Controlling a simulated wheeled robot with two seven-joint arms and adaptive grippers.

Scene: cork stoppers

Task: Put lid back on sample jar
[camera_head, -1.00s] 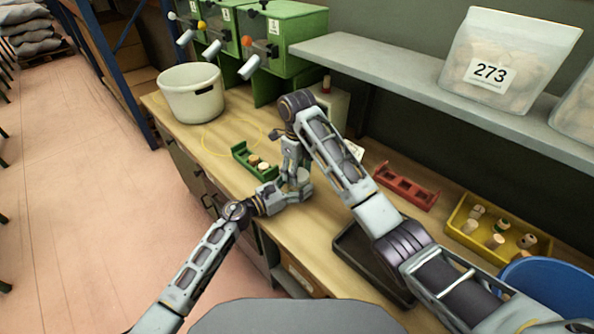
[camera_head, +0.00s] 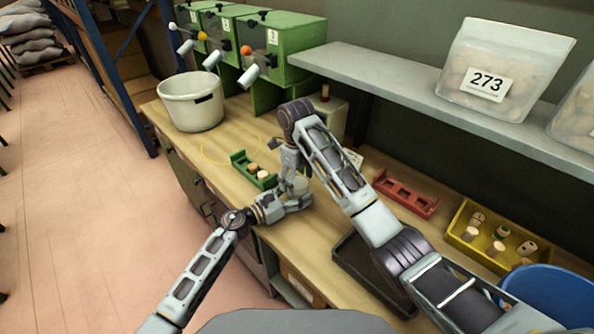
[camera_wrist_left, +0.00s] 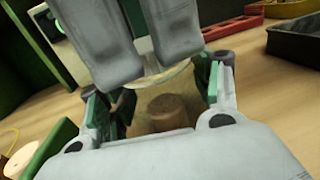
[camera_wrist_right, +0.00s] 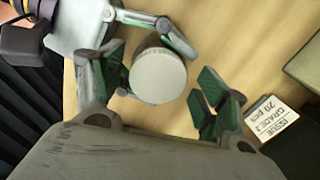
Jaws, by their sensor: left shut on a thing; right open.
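The sample jar (camera_wrist_left: 170,113) is clear, with a brown cork inside; it is held upright low over the bench. My left gripper (camera_head: 299,196) is shut around its side, one green-padded finger on each side in the left wrist view (camera_wrist_left: 165,98). The pale round lid (camera_wrist_right: 158,76) sits over the jar's mouth in the right wrist view; whether it is fully seated I cannot tell. My right gripper (camera_head: 292,176) points down from above and is open, its fingers apart on either side of the lid. In the left wrist view these fingers hide part of the lid.
A green rack (camera_head: 239,160) with corks stands just left of the jar. A white printed card (camera_wrist_right: 270,118), a red rack (camera_head: 405,197), a yellow tray (camera_head: 465,212) of corks, a dark tray (camera_head: 345,262) and a blue tub (camera_head: 545,285) lie right. The shelf (camera_head: 400,82) overhangs behind.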

